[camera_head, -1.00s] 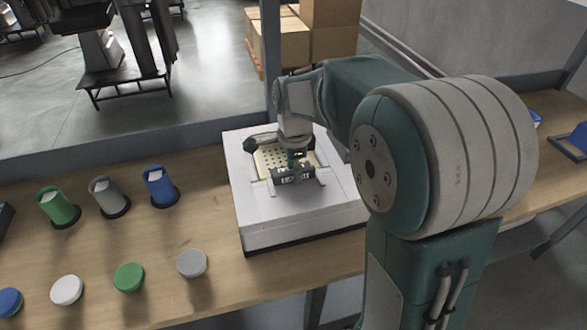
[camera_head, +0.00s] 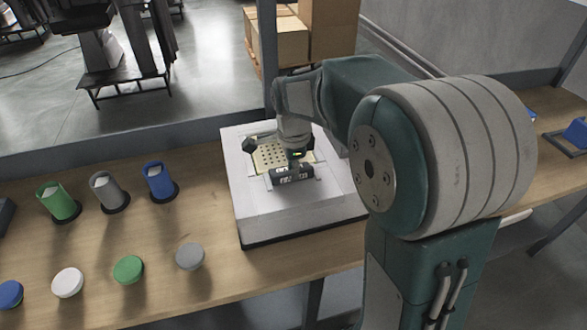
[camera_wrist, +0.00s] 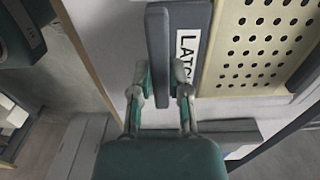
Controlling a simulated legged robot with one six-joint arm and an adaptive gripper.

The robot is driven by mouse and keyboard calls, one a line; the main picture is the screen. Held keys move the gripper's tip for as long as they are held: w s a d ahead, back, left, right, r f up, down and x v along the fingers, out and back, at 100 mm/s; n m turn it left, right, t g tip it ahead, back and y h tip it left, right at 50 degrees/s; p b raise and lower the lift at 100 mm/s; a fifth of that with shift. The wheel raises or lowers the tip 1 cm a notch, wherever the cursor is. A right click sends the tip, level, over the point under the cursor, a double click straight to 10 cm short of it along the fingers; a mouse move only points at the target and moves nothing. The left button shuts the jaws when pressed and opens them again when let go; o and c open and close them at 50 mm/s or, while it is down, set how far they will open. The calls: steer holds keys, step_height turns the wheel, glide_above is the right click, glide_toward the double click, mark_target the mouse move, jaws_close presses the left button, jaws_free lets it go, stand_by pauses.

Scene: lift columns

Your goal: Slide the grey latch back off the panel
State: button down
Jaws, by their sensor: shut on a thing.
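The grey latch (camera_head: 291,174) is a dark bar with a white label, lying along the near edge of the cream perforated panel (camera_head: 268,155) on top of a white box. In the wrist view the latch (camera_wrist: 204,42) shows its "LATCH" label beside the panel (camera_wrist: 262,45) and carries a raised upright handle (camera_wrist: 158,45). My gripper (camera_wrist: 160,92) is shut on this handle, one finger on each side. In the head view my gripper (camera_head: 295,163) comes down over the latch from above and hides part of it and of the panel.
The white box (camera_head: 262,205) stands on a wooden table (camera_head: 215,283). Green, grey and blue holders (camera_head: 160,185) and several round caps (camera_head: 128,269) are to its left. A dark post (camera_head: 267,65) rises behind the box. My arm hides the box's right side.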

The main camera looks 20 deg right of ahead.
steer(key=c, duration=0.6)
jaws_free()
steer(key=shift+a, duration=0.2)
step_height(320, 180, up, 12)
steer(key=shift+f, duration=0.1)
steer(key=s+f+n+t, duration=0.3)
steer(key=s+n+t, duration=0.2)
steer(key=s+n, duration=1.3)
steer(key=s, duration=0.3)
steer(key=shift+d+f+t, duration=0.2)
steer(key=shift+d+t, duration=0.1)
